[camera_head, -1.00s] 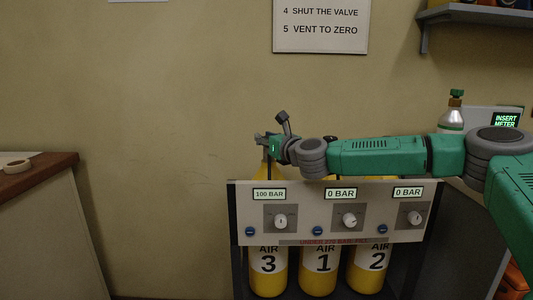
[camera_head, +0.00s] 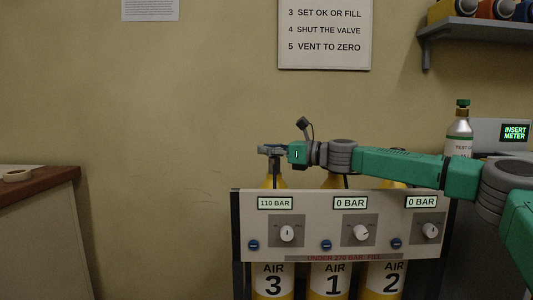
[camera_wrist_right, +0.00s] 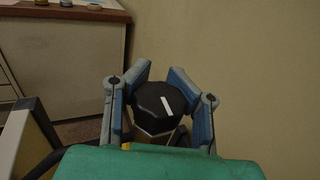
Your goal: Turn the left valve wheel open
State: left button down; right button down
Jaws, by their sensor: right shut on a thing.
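The left valve wheel is a dark faceted knob with a white mark (camera_wrist_right: 152,100) in the right wrist view. It tops the left yellow cylinder, AIR 3 (camera_head: 273,282), behind the panel. My right gripper (camera_head: 271,149) reaches in from the right above this cylinder. Its two blue-grey fingers are shut around the knob, one on each side. In the head view the fingers hide most of the knob. The left display (camera_head: 275,203) reads 110 BAR. My left gripper is not in view.
The panel (camera_head: 340,247) carries two more displays reading 0 BAR and three white dials. Cylinders AIR 1 (camera_head: 328,282) and AIR 2 (camera_head: 384,280) stand beside AIR 3, under my right arm. A small bottle (camera_head: 460,128) stands at the right.

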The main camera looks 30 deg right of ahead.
jog(key=shift+f, duration=0.6)
jog(key=c, duration=1.1)
grip_release()
jog(key=shift+d+r, duration=0.15)
jog(key=shift+d, duration=0.1)
jog(key=shift+r, duration=0.2)
jog(key=shift+a+r, duration=0.15)
jog(key=shift+r, duration=0.15)
jog(key=r, duration=0.9)
jog(key=shift+d, duration=0.2)
jog(key=shift+o, duration=0.4)
